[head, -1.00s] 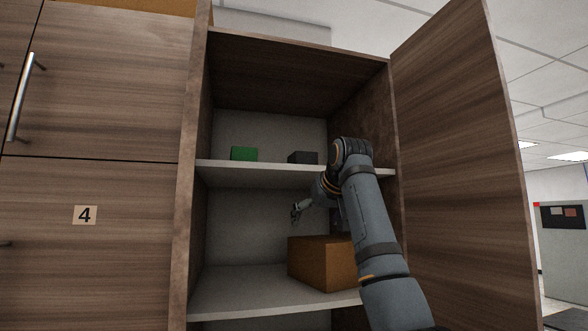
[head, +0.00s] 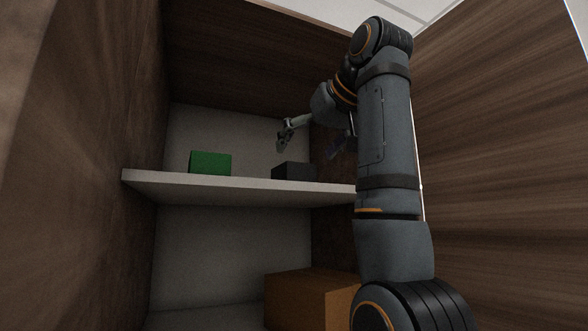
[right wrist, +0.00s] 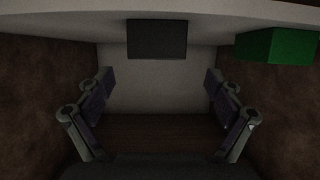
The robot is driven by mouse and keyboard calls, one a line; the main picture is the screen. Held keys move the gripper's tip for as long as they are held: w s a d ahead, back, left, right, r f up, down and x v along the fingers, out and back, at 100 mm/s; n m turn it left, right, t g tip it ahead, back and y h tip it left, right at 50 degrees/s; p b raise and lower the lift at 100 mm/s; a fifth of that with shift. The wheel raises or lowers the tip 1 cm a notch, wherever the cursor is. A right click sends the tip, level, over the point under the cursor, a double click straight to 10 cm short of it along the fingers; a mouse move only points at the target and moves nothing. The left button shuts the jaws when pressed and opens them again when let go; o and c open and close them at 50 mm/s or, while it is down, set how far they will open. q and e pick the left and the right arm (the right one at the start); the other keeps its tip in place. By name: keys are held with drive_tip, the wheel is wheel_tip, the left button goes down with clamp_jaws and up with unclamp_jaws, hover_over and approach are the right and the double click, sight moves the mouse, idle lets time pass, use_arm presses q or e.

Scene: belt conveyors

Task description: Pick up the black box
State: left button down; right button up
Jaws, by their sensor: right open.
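The black box (head: 295,172) sits on the upper shelf (head: 230,185) of the open cabinet, toward its right side. It also shows in the right wrist view (right wrist: 157,39) at top centre, where the picture appears upside down. My right gripper (head: 307,150) is inside the upper compartment, above the level of the box. In the right wrist view its two fingers (right wrist: 159,80) are spread wide with nothing between them, and the box appears apart from them. My left gripper is not in view.
A green box (head: 210,163) stands left of the black box on the same shelf, with a gap between. A larger brown box (head: 300,297) sits in the compartment below. The open cabinet door (head: 500,160) is to the right of my right arm, and the cabinet's left wall (head: 90,150) bounds the left.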

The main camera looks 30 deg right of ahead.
sight(294, 170)
drive_tip(key=x, duration=0.3)
drive_tip(key=shift+w+d, duration=0.1)
drive_tip(key=shift+p+x, duration=0.6)
drive_tip(key=shift+x, duration=0.35)
drive_tip(key=shift+p+x, duration=0.7)
drive_tip(key=shift+x, duration=0.45)
drive_tip(key=shift+w+d+f, duration=0.2)
drive_tip(key=shift+w+f, duration=0.1)
drive_tip(key=shift+f, duration=0.05)
drive_tip(key=shift+s+a+r, duration=0.1)
drive_tip(key=shift+s, duration=0.1)
drive_tip(key=c, duration=0.8)
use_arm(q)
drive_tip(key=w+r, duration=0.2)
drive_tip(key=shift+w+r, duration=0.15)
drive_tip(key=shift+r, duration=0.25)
use_arm(e)
drive_tip(key=c, duration=0.7)
drive_tip(key=shift+o, duration=0.2)
drive_tip(key=shift+r, duration=0.15)
